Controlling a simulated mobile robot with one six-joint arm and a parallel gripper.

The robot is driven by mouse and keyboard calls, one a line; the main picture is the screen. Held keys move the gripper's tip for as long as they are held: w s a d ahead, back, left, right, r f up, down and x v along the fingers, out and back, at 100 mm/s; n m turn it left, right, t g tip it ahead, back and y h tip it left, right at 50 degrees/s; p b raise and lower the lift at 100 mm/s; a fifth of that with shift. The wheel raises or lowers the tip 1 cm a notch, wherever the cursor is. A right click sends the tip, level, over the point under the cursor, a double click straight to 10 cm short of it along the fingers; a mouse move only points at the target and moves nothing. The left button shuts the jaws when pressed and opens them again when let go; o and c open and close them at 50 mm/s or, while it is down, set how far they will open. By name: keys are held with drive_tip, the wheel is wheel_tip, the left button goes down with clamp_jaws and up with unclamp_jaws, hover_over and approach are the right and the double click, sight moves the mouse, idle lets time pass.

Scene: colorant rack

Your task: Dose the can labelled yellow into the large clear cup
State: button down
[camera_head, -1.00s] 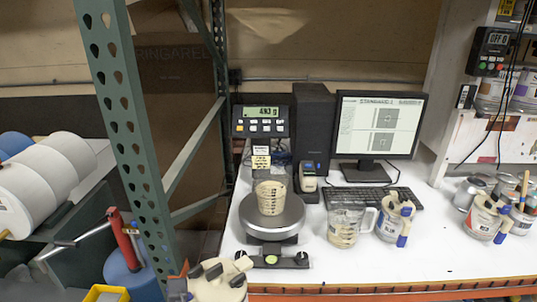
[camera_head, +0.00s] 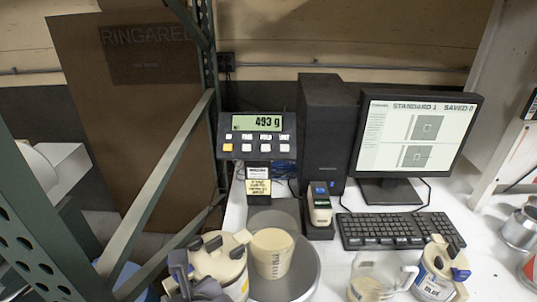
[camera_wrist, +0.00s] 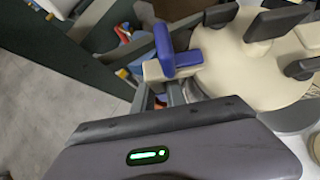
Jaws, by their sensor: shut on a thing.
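My gripper (camera_head: 184,282) is at the bottom left of the head view, shut on a can (camera_head: 218,264) with a cream lid and dark knobs. The can's lid (camera_wrist: 235,70) fills the upper right of the wrist view, with a beige block and blue lever at its left. Its label is not readable. A clear cup (camera_head: 272,258) with cream contents and printed marks stands upright on the round scale plate (camera_head: 305,270). The held can is just left of the cup; I cannot tell whether they touch. The fingertips are mostly hidden.
The scale display (camera_head: 257,124) reads 493 g. A clear jug (camera_head: 375,280) with a handle and another lidded can (camera_head: 438,272) stand right of the scale. Behind are a keyboard (camera_head: 400,230), monitor (camera_head: 418,135) and small device (camera_head: 319,205). A green rack post (camera_head: 35,240) stands at left.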

drive_tip(key=shift+s+r, duration=0.2)
drive_tip(key=shift+s, duration=0.05)
drive_tip(key=shift+w+d+r+p, duration=0.2)
drive_tip(key=shift+r+p, duration=0.35)
drive_tip(key=shift+p, duration=0.1)
drive_tip(key=r+y+p, duration=0.1)
drive_tip(key=r+p, duration=0.2)
drive_tip(key=w+d+r+m+g+p, duration=0.1)
drive_tip(key=r+p, duration=0.2)
drive_tip(key=r, duration=0.1)
drive_tip(key=d+r+y+p, duration=0.1)
drive_tip(key=r+p, duration=0.2)
drive_tip(key=p, duration=0.1)
drive_tip(key=shift+w+r+m+g+y, duration=0.2)
drive_tip(key=shift+w+m+g+y, duration=0.1)
drive_tip(key=shift+g, duration=0.1)
drive_tip(key=shift+w+d+r+p, duration=0.2)
drive_tip(key=shift+d+r+p, duration=0.1)
drive_tip(key=shift+p, duration=0.1)
drive_tip(key=shift+f, duration=0.15)
